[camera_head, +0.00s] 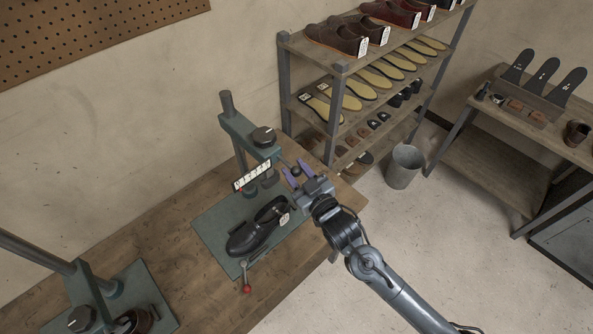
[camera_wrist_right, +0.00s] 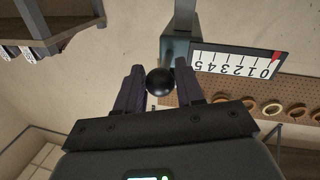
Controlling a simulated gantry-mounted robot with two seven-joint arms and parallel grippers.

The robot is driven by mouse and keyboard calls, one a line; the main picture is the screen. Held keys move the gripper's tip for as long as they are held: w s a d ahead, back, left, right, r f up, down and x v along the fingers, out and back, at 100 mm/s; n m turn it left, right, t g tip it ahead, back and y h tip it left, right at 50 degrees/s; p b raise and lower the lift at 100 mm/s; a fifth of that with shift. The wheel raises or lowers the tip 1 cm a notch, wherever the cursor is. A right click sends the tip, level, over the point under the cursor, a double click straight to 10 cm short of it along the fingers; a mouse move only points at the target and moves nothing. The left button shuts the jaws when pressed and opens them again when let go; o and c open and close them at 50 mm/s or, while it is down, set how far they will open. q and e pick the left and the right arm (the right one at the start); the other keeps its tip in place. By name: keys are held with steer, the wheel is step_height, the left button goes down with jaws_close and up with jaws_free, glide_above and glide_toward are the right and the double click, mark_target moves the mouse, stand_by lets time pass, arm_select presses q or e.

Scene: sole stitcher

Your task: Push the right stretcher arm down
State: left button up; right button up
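The right stretcher (camera_head: 240,140) is a green press on a green base plate, with a black dial and a white numbered scale (camera_head: 252,176). A black ball knob (camera_head: 296,171), which looks like the end of its arm, sits beside the press. My right gripper (camera_head: 298,167) is at the knob with its purple fingers apart, one on each side. The knob also shows between the fingertips in the right wrist view (camera_wrist_right: 160,82); I cannot tell whether they touch it. The scale's red marker (camera_wrist_right: 276,57) is by the 0. My left gripper is out of view.
A black shoe (camera_head: 256,230) lies on the base plate (camera_head: 215,222), near a red-knobbed lever (camera_head: 247,288). A second press (camera_head: 88,290) stands at the lower left of the wooden bench (camera_head: 185,275). A shoe rack (camera_head: 340,95) and a bin (camera_head: 403,167) stand behind.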

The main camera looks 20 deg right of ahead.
jaws_close()
steer(key=shift+f, duration=0.1)
step_height(320, 180, down, 21)
steer(key=b, duration=0.9)
steer(key=shift+s+d, duration=0.1)
steer(key=shift+o, duration=1.6)
jaws_free()
steer(key=shift+o, duration=0.5)
steer(key=shift+r, duration=0.3)
